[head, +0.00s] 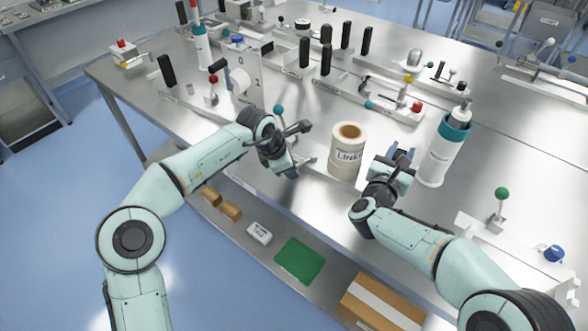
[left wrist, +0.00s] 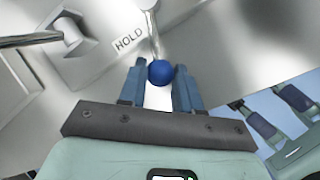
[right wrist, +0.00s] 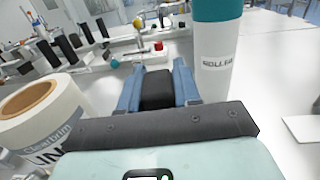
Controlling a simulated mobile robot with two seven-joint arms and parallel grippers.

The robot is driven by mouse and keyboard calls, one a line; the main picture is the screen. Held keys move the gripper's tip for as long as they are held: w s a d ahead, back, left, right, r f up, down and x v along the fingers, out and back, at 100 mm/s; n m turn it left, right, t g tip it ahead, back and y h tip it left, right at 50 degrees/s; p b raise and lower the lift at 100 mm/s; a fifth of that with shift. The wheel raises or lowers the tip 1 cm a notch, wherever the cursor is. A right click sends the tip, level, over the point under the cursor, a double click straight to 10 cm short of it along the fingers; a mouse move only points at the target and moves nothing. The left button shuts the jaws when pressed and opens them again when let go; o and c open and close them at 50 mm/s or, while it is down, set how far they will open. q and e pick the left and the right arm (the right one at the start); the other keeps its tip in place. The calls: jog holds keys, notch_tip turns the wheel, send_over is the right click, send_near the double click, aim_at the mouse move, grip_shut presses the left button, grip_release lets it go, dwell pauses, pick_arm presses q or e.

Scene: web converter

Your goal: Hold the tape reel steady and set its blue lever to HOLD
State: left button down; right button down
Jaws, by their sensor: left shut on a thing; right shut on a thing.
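The lever's blue ball knob (left wrist: 160,72) is between the fingertips of my left gripper (left wrist: 160,84) in the left wrist view. Its metal rod runs up beside a printed HOLD label (left wrist: 129,40). In the head view my left gripper (head: 291,167) is low at the table's front edge, and the knob is hidden there. My right gripper (head: 401,156) is shut on a black block (right wrist: 157,88), seen between its fingers in the right wrist view. What the block belongs to is hidden. I cannot make out a tape reel for certain.
A white roll labelled as liner (head: 346,158) stands left of my right gripper. A white and teal container (head: 437,160) stands close on its right. Black posts, red-knobbed levers and a white roll on a stand (head: 240,82) fill the back. A green-knobbed lever (head: 502,195) is at right.

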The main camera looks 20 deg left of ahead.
pick_arm(q)
jog(key=shift+w+a+m, duration=0.45)
jog(key=shift+a+m, duration=0.15)
jog(key=shift+m, duration=0.2)
pick_arm(e)
jog(key=shift+d+f, duration=0.1)
jog(key=shift+f, duration=0.6)
pick_arm(q)
jog(key=c, duration=0.8)
grip_release()
jog(key=shift+r, duration=0.1)
jog(key=v, duration=1.2)
jog(key=shift+w+a, duration=0.1)
jog(key=shift+a, duration=0.15)
jog(key=shift+f+b, duration=0.4)
jog(key=shift+f, duration=0.15)
pick_arm(e)
jog(key=shift+r, duration=0.15)
pick_arm(q)
jog(key=shift+f, duration=0.15)
pick_arm(e)
jog(key=shift+r, duration=0.2)
